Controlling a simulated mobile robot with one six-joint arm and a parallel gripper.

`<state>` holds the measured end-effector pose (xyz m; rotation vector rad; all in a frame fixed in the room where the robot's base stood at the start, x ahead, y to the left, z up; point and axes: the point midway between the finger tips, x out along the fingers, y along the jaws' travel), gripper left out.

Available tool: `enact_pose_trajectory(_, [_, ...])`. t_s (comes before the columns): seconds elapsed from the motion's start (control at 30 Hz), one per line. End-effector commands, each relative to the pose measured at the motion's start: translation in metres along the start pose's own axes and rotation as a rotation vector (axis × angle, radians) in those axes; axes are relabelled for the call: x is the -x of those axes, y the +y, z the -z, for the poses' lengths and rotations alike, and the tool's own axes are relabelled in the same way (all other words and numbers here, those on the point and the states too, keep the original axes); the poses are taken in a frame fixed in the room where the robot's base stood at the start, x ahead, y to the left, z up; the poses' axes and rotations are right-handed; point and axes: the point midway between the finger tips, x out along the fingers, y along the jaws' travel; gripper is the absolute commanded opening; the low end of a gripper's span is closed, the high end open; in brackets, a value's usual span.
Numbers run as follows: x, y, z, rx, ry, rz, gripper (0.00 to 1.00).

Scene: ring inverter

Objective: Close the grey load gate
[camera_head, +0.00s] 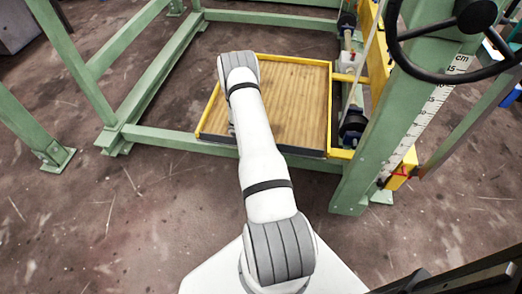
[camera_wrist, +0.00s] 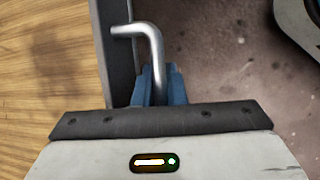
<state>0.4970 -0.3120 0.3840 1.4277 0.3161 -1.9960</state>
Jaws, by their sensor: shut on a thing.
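The grey load gate (camera_head: 303,152) shows in the head view as a dark grey strip along the near edge of the wooden platform, partly hidden by my arm. In the wrist view the gate (camera_wrist: 117,62) is a dark grey bar beside the wood. A bent silver handle (camera_wrist: 155,48) stands next to it, its short end pointing left over the bar. My gripper (camera_wrist: 159,88) has its blue fingers shut around the handle's straight part. In the head view my arm hides the gripper. I cannot tell whether the gate is latched.
The wooden platform (camera_head: 296,98) has yellow rims and sits inside a green steel frame (camera_head: 165,80). A black handwheel (camera_head: 405,50) and a green post with a centimetre scale (camera_head: 440,92) stand at the right. Bare brown floor (camera_head: 105,210) lies at the near left.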

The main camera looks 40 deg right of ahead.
Motion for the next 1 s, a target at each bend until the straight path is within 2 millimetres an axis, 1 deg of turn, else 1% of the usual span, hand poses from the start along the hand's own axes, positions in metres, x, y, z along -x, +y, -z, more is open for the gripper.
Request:
enact_pose_trajectory(0.43, [-0.001, 0.002, -0.003, 0.000, -0.005, 0.004, 0.00])
enact_pose_trajectory(0.47, [-0.001, 0.002, -0.003, 0.000, -0.005, 0.005, 0.13])
enact_pose_trajectory(0.53, [-0.001, 0.002, -0.003, 0.000, -0.004, 0.004, 0.19])
enact_pose_trajectory(0.77, [0.000, 0.001, -0.002, 0.001, -0.003, 0.004, 0.20])
enact_pose_trajectory(0.87, [0.007, 0.002, -0.001, 0.002, -0.002, 0.003, 0.20])
enact_pose_trajectory(1.0, [0.029, 0.002, -0.002, 0.000, -0.001, 0.002, 0.20])
